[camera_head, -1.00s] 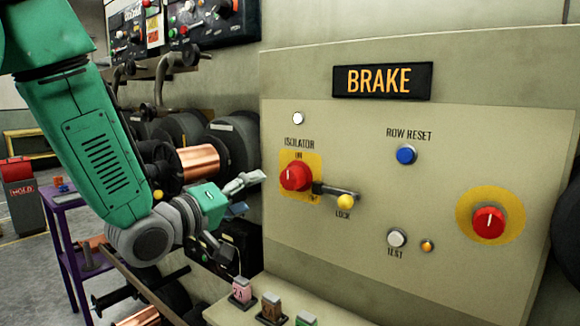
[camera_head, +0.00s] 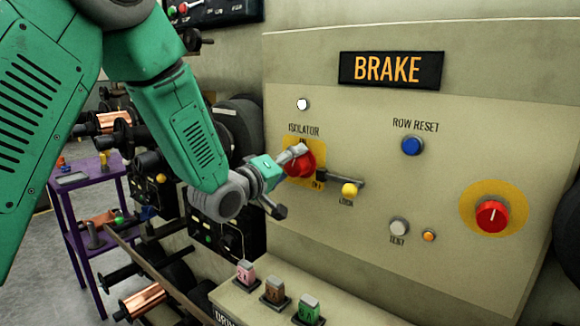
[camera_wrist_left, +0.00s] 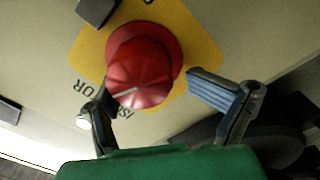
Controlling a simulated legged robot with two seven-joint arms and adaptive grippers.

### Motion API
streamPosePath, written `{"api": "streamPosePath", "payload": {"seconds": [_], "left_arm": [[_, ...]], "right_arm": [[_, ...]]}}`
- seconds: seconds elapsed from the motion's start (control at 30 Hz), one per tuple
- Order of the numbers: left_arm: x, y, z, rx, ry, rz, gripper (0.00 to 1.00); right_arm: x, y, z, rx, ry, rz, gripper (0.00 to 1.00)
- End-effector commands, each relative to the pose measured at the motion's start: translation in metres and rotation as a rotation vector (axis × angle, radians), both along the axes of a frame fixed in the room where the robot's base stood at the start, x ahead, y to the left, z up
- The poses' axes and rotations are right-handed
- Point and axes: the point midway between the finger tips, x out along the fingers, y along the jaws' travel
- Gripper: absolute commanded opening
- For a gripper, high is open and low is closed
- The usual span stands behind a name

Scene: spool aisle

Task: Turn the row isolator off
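The red isolator knob (camera_head: 301,163) sits on a yellow plate (camera_head: 318,184) under the word ISOLATOR, on the panel with the BRAKE sign. In the left wrist view the knob (camera_wrist_left: 141,72) is large, with a pale pointer line on its face. My left gripper (camera_head: 284,172) is at the knob's left side in the head view. In the left wrist view its fingers (camera_wrist_left: 148,98) are spread wide on either side of the knob, with gaps showing. The lock lever with a yellow end (camera_head: 349,190) is right of the knob. My right gripper is not in view.
A blue row reset button (camera_head: 412,145), a white test button (camera_head: 399,227) and another red knob (camera_head: 491,216) are on the same panel. A ledge below holds several small coloured blocks (camera_head: 274,290). Spools stand at the left behind my arm.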

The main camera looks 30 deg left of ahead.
Motion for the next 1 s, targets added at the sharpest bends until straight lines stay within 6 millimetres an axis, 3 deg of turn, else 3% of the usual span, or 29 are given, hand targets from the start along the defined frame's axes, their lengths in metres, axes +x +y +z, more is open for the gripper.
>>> {"api": "streamPosePath", "payload": {"seconds": [0.1, 0.2, 0.33, 0.77, 1.0], "left_arm": [[-0.002, -0.0047, -0.0009, 0.006, 0.007, 0.003, 0.66], [-0.0021, -0.0058, -0.0002, 0.007, 0.006, 0.001, 0.32], [-0.0016, -0.0038, 0.0003, 0.003, 0.002, -0.002, 0.19], [-0.0002, 0.0024, 0.0002, 0.01, -0.002, 0.003, 0.17], [-0.0002, 0.0029, 0.0009, 0.095, -0.011, 0.006, 0.17]], "right_arm": [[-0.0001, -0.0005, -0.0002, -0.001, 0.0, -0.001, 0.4], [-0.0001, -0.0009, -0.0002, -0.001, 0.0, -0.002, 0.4], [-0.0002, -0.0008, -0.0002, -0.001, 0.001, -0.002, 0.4], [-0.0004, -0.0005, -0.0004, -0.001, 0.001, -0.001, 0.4], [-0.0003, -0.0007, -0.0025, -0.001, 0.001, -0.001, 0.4]]}}
